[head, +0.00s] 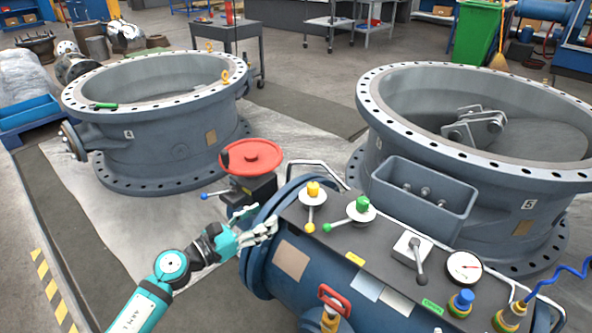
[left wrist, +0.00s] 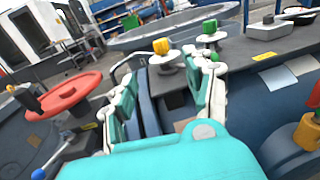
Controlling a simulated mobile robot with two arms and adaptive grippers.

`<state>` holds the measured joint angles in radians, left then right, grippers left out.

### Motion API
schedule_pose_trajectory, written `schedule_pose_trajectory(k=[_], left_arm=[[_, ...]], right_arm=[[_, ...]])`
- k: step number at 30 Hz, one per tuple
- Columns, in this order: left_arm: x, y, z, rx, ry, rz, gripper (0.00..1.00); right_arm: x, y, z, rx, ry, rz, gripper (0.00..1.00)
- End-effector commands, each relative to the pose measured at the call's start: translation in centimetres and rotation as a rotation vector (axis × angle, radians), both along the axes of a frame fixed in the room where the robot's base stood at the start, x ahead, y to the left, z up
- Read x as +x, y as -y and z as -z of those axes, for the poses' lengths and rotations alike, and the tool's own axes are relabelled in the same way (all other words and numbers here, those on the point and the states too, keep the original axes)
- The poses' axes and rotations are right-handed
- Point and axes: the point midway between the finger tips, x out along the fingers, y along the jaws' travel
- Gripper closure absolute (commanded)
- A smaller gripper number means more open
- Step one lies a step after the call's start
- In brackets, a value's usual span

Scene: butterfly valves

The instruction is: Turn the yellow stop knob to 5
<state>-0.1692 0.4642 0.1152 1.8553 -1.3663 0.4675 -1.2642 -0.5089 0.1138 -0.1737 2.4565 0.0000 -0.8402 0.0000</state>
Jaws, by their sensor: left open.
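The yellow knob (head: 313,188) stands on a pale round dial on top of the blue valve body, near its left end. A thin lever with a yellow ball points from it towards the front. The dial's numbers are too small to read. My left gripper (head: 257,218) is open and empty, to the left of the knob and apart from it, by the body's flange. In the left wrist view the yellow knob (left wrist: 161,46) shows beyond and between the spread fingers of my left gripper (left wrist: 170,80). My right gripper is not in view.
A green knob (head: 362,203) with its own lever is just right of the yellow one. A red handwheel (head: 251,157) stands behind my left gripper. A grey switch lever (head: 420,265) and a pressure gauge (head: 464,267) sit further right.

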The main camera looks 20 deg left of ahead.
Motion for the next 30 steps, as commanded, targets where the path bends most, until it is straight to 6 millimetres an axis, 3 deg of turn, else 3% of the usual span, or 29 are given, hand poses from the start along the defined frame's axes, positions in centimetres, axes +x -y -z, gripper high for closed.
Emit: schedule_pose_trajectory(k=[5,16,24,30], left_arm=[[1.5,0.8,0.0,-0.003,0.003,-0.003,0.47],[8.5,4.4,-0.1,-0.002,0.004,-0.002,0.47],[13.2,6.9,0.0,-0.002,0.002,0.000,0.47],[15.0,7.8,0.1,-0.001,0.002,-0.001,0.47]], right_arm=[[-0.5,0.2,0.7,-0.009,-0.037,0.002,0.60],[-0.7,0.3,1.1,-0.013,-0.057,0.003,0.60],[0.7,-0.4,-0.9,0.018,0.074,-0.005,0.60],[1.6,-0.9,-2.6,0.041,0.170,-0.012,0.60]])
